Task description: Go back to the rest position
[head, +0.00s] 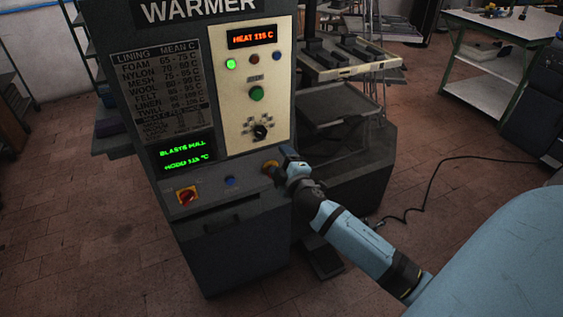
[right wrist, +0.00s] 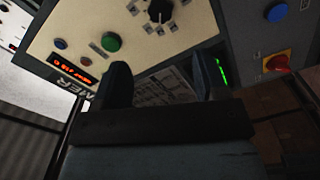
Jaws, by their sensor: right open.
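My right gripper (head: 277,165) is at the front of the dark warmer machine (head: 225,238), close to the right end of its lower control ledge. In the right wrist view its two fingers (right wrist: 161,85) stand apart with nothing between them. A yellow-orange part (head: 268,166) shows beside the fingers in the head view, partly hidden by them. I cannot tell whether the gripper touches the machine. My left gripper is not in view.
The cream panel has a green button (head: 256,93), a black dial (head: 261,131) and a display (head: 252,37) reading HEAT 115 C. A red-yellow switch (head: 187,195) and blue button (head: 230,181) sit on the ledge. A black cable (head: 428,184) crosses the floor; a workbench (head: 500,40) stands at right.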

